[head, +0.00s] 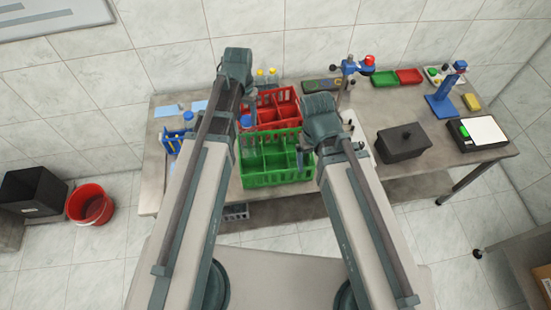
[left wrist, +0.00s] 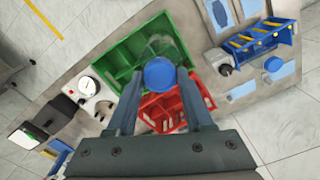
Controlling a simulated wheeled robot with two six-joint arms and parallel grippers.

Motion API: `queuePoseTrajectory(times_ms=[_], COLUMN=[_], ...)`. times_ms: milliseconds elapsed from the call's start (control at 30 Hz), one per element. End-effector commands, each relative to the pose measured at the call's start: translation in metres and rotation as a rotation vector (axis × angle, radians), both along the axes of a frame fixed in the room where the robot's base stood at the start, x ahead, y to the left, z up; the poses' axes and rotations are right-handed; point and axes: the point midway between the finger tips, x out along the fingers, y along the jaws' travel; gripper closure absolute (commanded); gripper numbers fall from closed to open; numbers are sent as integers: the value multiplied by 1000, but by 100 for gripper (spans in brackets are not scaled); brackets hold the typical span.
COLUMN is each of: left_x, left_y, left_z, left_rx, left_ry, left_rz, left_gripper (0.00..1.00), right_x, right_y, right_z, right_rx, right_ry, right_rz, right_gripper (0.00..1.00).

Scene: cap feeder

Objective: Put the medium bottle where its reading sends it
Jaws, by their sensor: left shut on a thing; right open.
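My left gripper (head: 244,115) is at the left edge of the crates in the head view, largely covered by its own arm. In the left wrist view its two fingers (left wrist: 160,100) are shut on a clear bottle with a blue cap (left wrist: 159,73). The bottle is above where the green crate (left wrist: 103,53) and red crate (left wrist: 208,98) meet; its height over them is unclear. In the head view the green crate (head: 275,181) stands in front of the red crate (head: 278,92). No reading is legible.
Left of the crates are a blue rack (head: 174,143) and another blue-capped bottle (left wrist: 273,64). A black box (head: 403,142), a scale (head: 481,132) and a blue stand (head: 440,105) are at right. Small green and red trays (head: 410,76) lie behind. A red bucket (head: 91,204) is on the floor.

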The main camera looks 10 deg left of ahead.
Motion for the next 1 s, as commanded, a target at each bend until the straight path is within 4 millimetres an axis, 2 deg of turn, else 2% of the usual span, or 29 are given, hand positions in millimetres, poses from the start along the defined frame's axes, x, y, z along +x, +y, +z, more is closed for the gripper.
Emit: queuePoseTrajectory(times_ms=[133, 267, 1000], left_x=[0, 0, 0], left_y=[0, 0, 0], left_z=[-3, -15, -137], left_rx=[0, 0, 0], left_ry=[0, 0, 0], left_rz=[0, 0, 0], left_gripper=[97, 97, 97], right_x=[0, 0, 1], right_y=[0, 0, 0], right_z=[-4, -15, -137], right_rx=[0, -1, -1], right_ry=[0, 0, -3], right_rz=[1, 4, 14], right_gripper=[7, 7, 7])
